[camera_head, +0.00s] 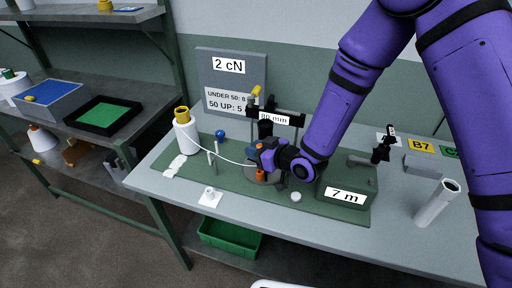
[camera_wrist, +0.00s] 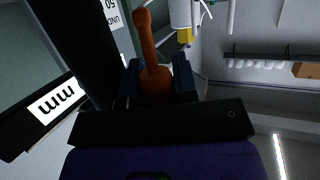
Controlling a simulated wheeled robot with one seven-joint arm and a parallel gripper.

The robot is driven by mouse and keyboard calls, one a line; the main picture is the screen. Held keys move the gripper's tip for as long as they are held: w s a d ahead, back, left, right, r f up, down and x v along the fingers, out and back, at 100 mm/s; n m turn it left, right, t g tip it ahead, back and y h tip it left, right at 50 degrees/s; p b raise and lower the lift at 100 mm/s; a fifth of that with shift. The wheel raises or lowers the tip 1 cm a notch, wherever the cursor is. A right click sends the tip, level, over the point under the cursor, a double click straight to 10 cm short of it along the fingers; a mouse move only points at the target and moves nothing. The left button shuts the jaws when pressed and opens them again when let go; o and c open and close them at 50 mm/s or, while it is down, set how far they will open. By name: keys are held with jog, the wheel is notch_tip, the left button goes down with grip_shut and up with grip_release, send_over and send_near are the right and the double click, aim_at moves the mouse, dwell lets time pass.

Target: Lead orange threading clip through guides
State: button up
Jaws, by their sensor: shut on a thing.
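My gripper (camera_head: 257,158) is over the green work mat, in front of the dark guide stand (camera_head: 278,115). In the wrist view its two dark blue fingers (camera_wrist: 158,82) are shut on the orange threading clip (camera_wrist: 149,50), whose rounded end sticks out past the fingertips. In the head view a bit of orange (camera_head: 259,174) shows just below the gripper. A white yarn (camera_head: 233,161) runs from the white cone (camera_head: 186,137) with a yellow top, past a thin upright guide post (camera_head: 215,158), to the gripper. My gripper hides the yarn's end.
A grey sign board (camera_head: 231,68) stands behind the mat. A blue ball (camera_head: 220,134) sits near the cone.

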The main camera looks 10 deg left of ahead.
jog(key=shift+f, duration=2.05)
dwell(1.5)
jog(key=o, duration=0.9)
jog(key=v, duration=1)
jog(key=shift+s+d+r, duration=0.2)
jog(key=shift+s+d, duration=0.05)
jog(key=shift+s, duration=0.05)
